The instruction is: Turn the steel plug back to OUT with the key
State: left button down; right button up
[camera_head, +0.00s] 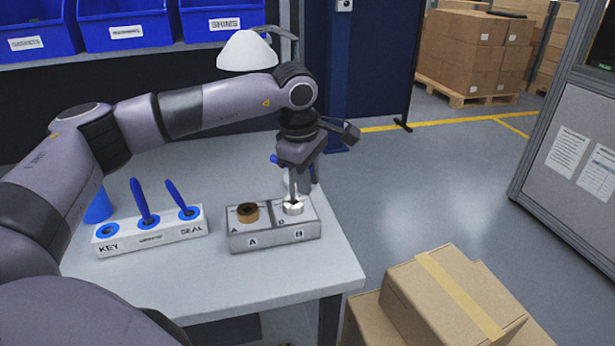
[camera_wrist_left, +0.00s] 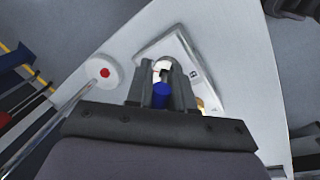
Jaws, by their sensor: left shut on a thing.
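The steel plug (camera_head: 293,208) sits in port B of the grey two-port housing (camera_head: 273,244). A brass plug (camera_head: 248,211) sits in port A. My left gripper (camera_head: 297,182) points down right above the steel plug. It is shut on the key, whose blue handle (camera_wrist_left: 160,92) shows between the fingers in the left wrist view; a bit of blue (camera_head: 277,160) also shows beside the gripper in the head view. The fingers hide the key's lower end, so I cannot tell how it meets the plug. The plug's OUT mark is not readable. My right gripper is not in view.
A white rack (camera_head: 152,238) left of the housing has an empty KEY hole and two blue-handled tools. A blue cup (camera_head: 98,207) and a white lamp (camera_head: 246,50) stand on the table. Blue bins (camera_head: 125,24) are behind. Cardboard boxes (camera_head: 445,300) sit beyond the table's right edge.

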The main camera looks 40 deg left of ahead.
pick_arm(q)
jog(key=shift+n, duration=0.9)
jog(key=shift+n+y, duration=0.4)
jog(key=shift+n, duration=1)
jog(key=shift+n, duration=0.4)
jog(key=shift+f+n+g, duration=0.1)
jog(key=shift+n+g, duration=0.2)
jog(key=shift+n, duration=0.7)
jog(key=shift+y, duration=0.3)
jog(key=shift+s+f+n, duration=0.1)
jog(key=shift+n, duration=1.3)
